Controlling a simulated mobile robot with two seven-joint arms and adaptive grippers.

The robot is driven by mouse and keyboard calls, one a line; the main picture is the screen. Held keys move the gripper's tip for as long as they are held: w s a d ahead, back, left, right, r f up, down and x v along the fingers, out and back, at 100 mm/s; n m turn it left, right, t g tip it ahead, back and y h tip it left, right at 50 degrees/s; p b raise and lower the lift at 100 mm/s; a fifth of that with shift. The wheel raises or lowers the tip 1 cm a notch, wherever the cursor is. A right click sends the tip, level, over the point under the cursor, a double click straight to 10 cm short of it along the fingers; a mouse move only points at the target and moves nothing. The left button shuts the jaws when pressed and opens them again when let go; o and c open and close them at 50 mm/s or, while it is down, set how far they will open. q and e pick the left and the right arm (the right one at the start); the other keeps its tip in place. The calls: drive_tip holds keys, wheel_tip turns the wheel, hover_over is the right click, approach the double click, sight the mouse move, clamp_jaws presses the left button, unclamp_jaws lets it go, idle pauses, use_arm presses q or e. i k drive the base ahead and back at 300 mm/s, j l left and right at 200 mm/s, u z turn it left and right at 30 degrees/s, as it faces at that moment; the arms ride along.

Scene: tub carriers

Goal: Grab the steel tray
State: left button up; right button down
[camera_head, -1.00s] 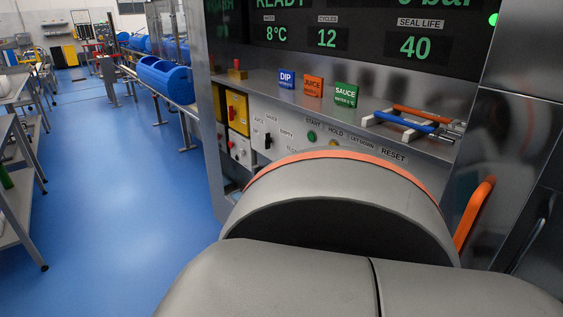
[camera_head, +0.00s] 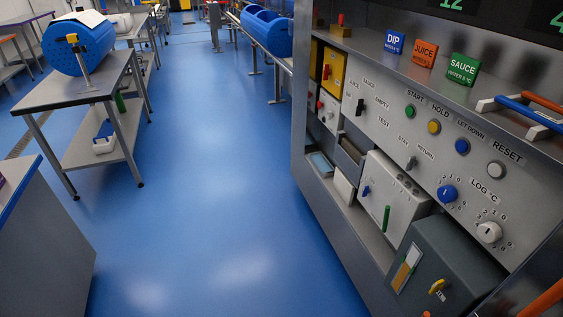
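I cannot make out a steel tray for certain in this view. A shallow rectangular tray-like thing (camera_head: 320,163) with a pale blue inside sits in the low opening of the steel machine at centre right; I cannot tell its material. Neither of my grippers is in view.
The machine's control panel (camera_head: 440,150) fills the right side, with a white box (camera_head: 390,195) and a dark grey box (camera_head: 437,268) below. A steel table (camera_head: 82,92) carrying a blue tub (camera_head: 80,46) stands at left. A grey cabinet (camera_head: 45,245) is nearer. Blue floor (camera_head: 220,200) between is clear.

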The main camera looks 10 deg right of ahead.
sight(321, 164)
drive_tip(key=i+z, duration=0.15)
drive_tip(key=z, duration=1.25)
drive_tip(key=i+j+z, duration=0.15)
drive_tip(key=j+z, duration=0.2)
drive_tip(key=i+j+z, duration=0.15)
drive_tip(key=j+z, duration=0.2)
drive_tip(key=i+j+z, duration=0.1)
drive_tip(key=j+z, duration=0.25)
drive_tip(key=j, duration=0.7)
drive_tip(key=j+z, duration=0.15)
drive_tip(key=j, duration=1.8)
drive_tip(key=i, duration=0.1)
